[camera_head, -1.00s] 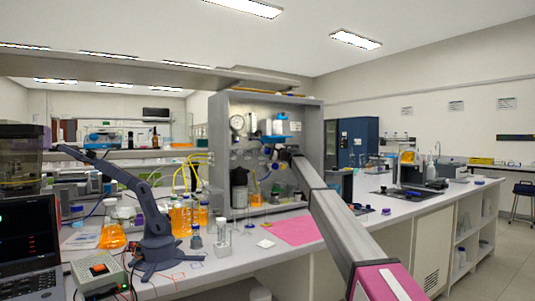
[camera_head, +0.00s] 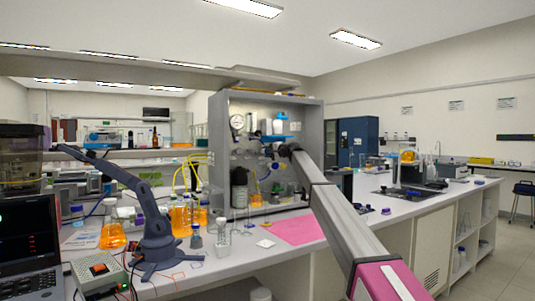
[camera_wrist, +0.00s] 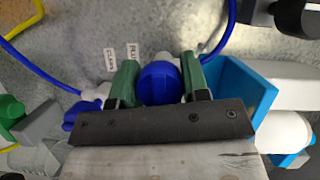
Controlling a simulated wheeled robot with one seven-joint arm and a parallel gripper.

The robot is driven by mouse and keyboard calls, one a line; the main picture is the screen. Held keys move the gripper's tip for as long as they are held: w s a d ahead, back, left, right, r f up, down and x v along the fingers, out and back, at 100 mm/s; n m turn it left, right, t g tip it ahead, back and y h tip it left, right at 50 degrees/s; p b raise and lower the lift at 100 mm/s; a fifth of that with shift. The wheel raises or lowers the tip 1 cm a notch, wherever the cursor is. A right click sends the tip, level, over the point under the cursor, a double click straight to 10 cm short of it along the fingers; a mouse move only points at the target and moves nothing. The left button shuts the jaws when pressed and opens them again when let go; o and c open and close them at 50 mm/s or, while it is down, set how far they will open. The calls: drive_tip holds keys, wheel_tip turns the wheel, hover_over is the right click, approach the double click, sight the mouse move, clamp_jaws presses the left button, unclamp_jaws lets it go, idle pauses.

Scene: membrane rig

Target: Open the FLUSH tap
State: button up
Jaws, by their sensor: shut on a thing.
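The FLUSH tap's round blue knob (camera_wrist: 159,84) is in the middle of the wrist view. A small white label (camera_wrist: 131,53), which seems to read FLUSH, is just above and left of it. My gripper (camera_wrist: 158,82) has one green finger on each side of the knob and is shut on it. The dark gripper bar hides the lower part of the tap. In the head view my gripper (camera_head: 272,149) is at the grey rig cabinet (camera_head: 317,140), too small there to show the grip.
In the wrist view, another blue tap (camera_wrist: 86,112) is close left, with a blue tube. A green tap (camera_wrist: 12,108) is farther left. A blue holder (camera_wrist: 248,84) with a white cylinder (camera_wrist: 283,131) is close right. A pink mat (camera_head: 294,230) lies on the bench.

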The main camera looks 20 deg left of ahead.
drive_tip(key=o, duration=0.9)
drive_tip(key=shift+o, duration=0.2)
drive_tip(key=v, duration=1)
drive_tip(key=shift+d, duration=0.35)
drive_tip(key=shift+s+d, duration=0.1)
drive_tip(key=shift+s, duration=0.1)
